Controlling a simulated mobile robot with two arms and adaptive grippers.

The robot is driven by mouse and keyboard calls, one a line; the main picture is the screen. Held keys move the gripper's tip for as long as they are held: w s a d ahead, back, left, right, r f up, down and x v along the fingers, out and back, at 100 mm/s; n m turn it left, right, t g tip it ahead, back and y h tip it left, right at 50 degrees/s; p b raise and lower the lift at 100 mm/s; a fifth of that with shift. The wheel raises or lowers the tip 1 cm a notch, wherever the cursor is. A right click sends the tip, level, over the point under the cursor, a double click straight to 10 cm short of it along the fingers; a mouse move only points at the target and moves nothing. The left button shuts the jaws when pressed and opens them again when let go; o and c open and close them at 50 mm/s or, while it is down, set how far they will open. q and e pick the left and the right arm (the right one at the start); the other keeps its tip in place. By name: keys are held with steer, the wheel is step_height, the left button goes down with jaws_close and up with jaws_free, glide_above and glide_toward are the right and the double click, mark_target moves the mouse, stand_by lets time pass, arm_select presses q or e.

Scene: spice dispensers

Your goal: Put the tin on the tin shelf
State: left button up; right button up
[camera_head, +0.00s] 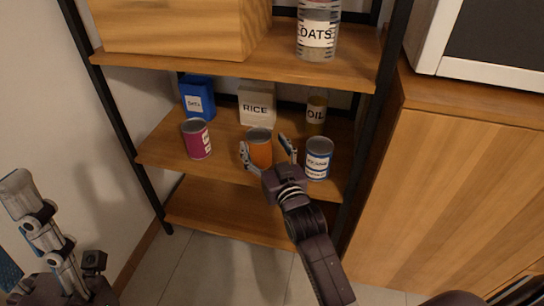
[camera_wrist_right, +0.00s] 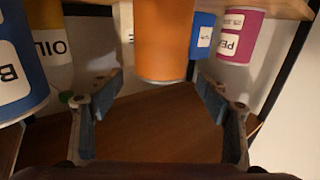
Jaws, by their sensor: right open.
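An orange tin (camera_head: 260,150) stands upright on the middle shelf (camera_head: 222,150), between a maroon tin and a blue-and-white tin. My right gripper (camera_head: 268,152) is open, with one finger on each side of the orange tin. In the right wrist view, which is upside down, the orange tin (camera_wrist_right: 164,40) is centred ahead of the open right gripper (camera_wrist_right: 155,98), with gaps at both sides. My left gripper (camera_head: 48,232) shows partly at the lower left, away from the shelves; its opening is unclear.
The maroon tin (camera_head: 197,139) stands left, the blue-and-white tin (camera_head: 319,158) right. Behind are a blue box (camera_head: 197,97), a rice box (camera_head: 257,103) and an oil bottle (camera_head: 316,108). The upper shelf (camera_head: 200,65) overhangs. The bottom shelf (camera_head: 220,212) looks empty. A wooden cabinet (camera_head: 450,190) stands right.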

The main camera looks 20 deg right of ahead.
steer(key=s+p, duration=0.2)
steer(key=s, duration=0.5)
arm_select(q)
steer(key=w+d+f+g+y, duration=0.1)
steer(key=w+f+g, duration=0.3)
steer(key=w, duration=0.5)
steer(key=shift+w+d+g, duration=0.2)
steer(key=shift+d+g, duration=0.3)
steer(key=shift+g, duration=0.1)
arm_select(e)
steer(key=s+a+r+n+t+y, duration=0.1)
steer(key=s+a+r+t+y, duration=0.1)
steer(key=s+r, duration=0.3)
steer(key=s+a+r+n+t+y, duration=0.1)
steer(key=s+r, duration=0.5)
steer(key=r, duration=0.7)
steer(key=s+a+r+n+t+y, duration=0.1)
steer(key=s+a+r+t+y, duration=0.2)
steer(key=r, duration=0.6)
steer(key=s+t+y, duration=0.1)
steer(key=s+t, duration=0.1)
steer(key=shift+s+a+t+y, duration=0.3)
steer(key=shift+s+a, duration=0.05)
steer(key=shift+s, duration=0.05)
